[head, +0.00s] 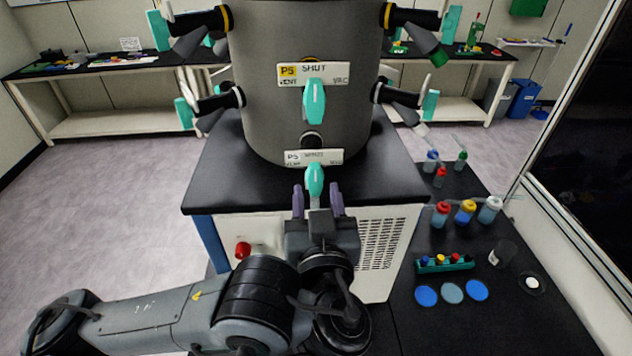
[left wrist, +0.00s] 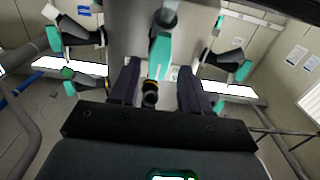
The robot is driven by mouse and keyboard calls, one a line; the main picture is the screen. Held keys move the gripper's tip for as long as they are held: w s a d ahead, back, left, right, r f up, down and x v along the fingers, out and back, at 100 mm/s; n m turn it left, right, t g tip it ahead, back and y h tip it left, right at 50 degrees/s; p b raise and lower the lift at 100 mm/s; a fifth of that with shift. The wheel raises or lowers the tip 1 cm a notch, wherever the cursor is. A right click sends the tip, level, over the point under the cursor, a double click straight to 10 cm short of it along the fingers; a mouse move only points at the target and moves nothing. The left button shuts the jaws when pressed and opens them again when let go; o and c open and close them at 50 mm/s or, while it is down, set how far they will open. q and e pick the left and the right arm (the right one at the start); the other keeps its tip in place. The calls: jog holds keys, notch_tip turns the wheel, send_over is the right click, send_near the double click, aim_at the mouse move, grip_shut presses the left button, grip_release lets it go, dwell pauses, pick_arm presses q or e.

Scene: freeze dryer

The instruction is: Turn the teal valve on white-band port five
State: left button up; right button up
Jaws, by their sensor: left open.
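The grey drum (head: 270,120) has two front teal valves, one above the other. The lower valve (head: 315,178) sits below a white P5 label (head: 314,157), and its handle stands about upright in the picture. The upper valve (head: 314,102) hangs at a yellow-marked P5 label (head: 288,71) reading SHUT. My left gripper (head: 317,191) is open, with one finger on each side of the lower handle and visible gaps. In the left wrist view, a teal handle (left wrist: 159,57) shows between the open fingers (left wrist: 158,72). My right gripper is not in view.
More teal-handled ports stick out on both sides of the drum, such as the lower left one (head: 184,113) and lower right one (head: 431,105). A black bench (head: 490,325) at right holds bottles, a teal rack (head: 445,264) and blue discs.

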aim_at(315, 179)
pick_arm(q)
jog(key=shift+w+a, duration=0.1)
jog(key=shift+w, duration=1.15)
